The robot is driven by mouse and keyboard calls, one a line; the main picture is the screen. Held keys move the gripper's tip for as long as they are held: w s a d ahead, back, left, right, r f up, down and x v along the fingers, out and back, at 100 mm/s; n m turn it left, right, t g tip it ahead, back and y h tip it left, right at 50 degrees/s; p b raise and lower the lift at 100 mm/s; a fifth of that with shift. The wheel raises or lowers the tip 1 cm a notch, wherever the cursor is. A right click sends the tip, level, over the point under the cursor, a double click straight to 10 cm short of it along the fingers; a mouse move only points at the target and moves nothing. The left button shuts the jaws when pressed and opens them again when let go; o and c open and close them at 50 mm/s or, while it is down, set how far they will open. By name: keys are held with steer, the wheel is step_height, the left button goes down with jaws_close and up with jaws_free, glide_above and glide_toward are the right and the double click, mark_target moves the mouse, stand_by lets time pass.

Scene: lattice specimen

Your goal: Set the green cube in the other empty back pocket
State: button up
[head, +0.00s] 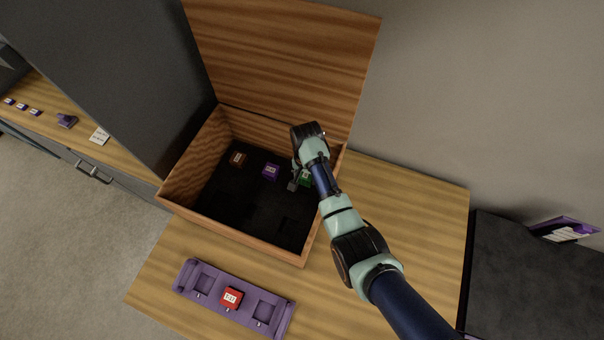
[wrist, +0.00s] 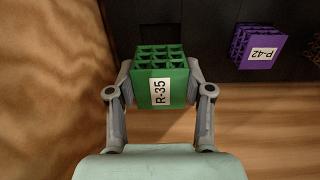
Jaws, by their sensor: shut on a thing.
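The green lattice cube (head: 306,178), labelled R-35, is between the fingers of my gripper (head: 298,178) at the right side of the open wooden box. In the wrist view my gripper (wrist: 160,90) is shut on the green cube (wrist: 172,75), one finger on each side. The cube seems upright, with its lattice top and label facing the camera. The black insert (head: 240,205) fills the box floor. A purple cube (head: 270,171), labelled P-42, and a brown cube (head: 237,158) sit in its back row. I cannot tell whether the green cube touches the insert.
The box's wooden walls (head: 235,228) surround the insert, and its lid (head: 285,50) stands open behind. A purple tray (head: 208,284) on the table in front holds a red cube (head: 231,298). The table right of the box is clear.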

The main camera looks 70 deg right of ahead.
mark_target(305, 182)
steer(key=shift+f+b, duration=2.1)
steer(key=shift+f, duration=0.25)
steer(key=shift+r, duration=0.1)
steer(key=o, duration=0.5)
steer(key=shift+c, duration=0.2)
steer(key=c, duration=0.4)
steer(key=shift+a+p, duration=0.15)
steer(key=shift+p, duration=0.15)
